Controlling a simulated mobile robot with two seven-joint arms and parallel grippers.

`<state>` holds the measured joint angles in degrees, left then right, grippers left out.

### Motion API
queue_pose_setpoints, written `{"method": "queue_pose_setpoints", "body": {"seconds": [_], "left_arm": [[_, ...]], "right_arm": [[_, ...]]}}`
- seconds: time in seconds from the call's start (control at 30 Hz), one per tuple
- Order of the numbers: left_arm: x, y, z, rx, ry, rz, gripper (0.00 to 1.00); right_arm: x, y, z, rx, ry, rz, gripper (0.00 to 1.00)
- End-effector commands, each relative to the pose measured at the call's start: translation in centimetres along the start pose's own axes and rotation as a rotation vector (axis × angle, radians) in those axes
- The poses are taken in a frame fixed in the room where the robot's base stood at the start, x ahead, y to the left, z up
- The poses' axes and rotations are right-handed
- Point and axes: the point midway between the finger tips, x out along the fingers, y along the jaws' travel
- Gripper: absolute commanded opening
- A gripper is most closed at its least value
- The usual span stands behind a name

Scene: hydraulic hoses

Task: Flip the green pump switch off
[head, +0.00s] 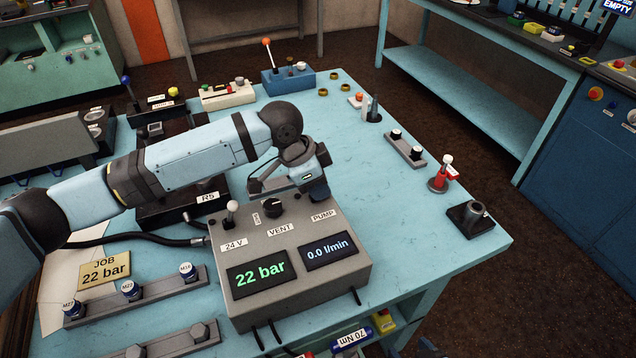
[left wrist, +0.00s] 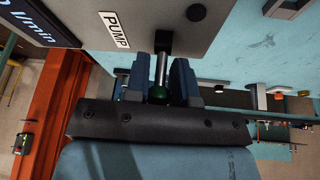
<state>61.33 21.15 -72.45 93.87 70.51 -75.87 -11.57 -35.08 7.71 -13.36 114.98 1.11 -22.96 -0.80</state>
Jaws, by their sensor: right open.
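The grey control box (head: 300,270) stands on the light blue table, with 24 V, VENT and PUMP labels and two displays reading 22 bar and 0.0 l/min. In the head view my left gripper (head: 318,188) is above the box's far right corner, behind the PUMP label, and hides the pump switch. In the left wrist view the green pump switch (left wrist: 157,93) has a metal lever and a green ball knob beside the PUMP label. My left gripper (left wrist: 160,82) has its fingers on both sides of it, and the knob fills the gap between them. My right gripper is out of view.
A white-knobbed 24 V switch (head: 231,212) and the black VENT knob (head: 273,205) are on the same box. A red valve (head: 440,177) and a two-post rack (head: 405,149) stand to the right. The table between them and the box is clear.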

Motion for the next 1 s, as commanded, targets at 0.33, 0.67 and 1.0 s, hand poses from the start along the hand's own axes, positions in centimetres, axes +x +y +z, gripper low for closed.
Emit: {"method": "queue_pose_setpoints", "body": {"seconds": [0.33,0.67,1.0], "left_arm": [[-0.5,0.1,-0.4,-0.005,-0.034,0.008,0.00],[0.0,-0.1,-0.6,-0.019,-0.163,0.028,0.00],[0.3,-0.1,-0.5,-0.019,-0.174,0.029,0.00]], "right_arm": [[-1.0,-0.1,-1.4,-0.004,0.001,0.000,0.64],[-3.1,-0.2,-4.3,-0.016,0.009,0.000,0.64],[-2.9,-0.2,-3.8,-0.017,0.001,0.000,0.64]]}}
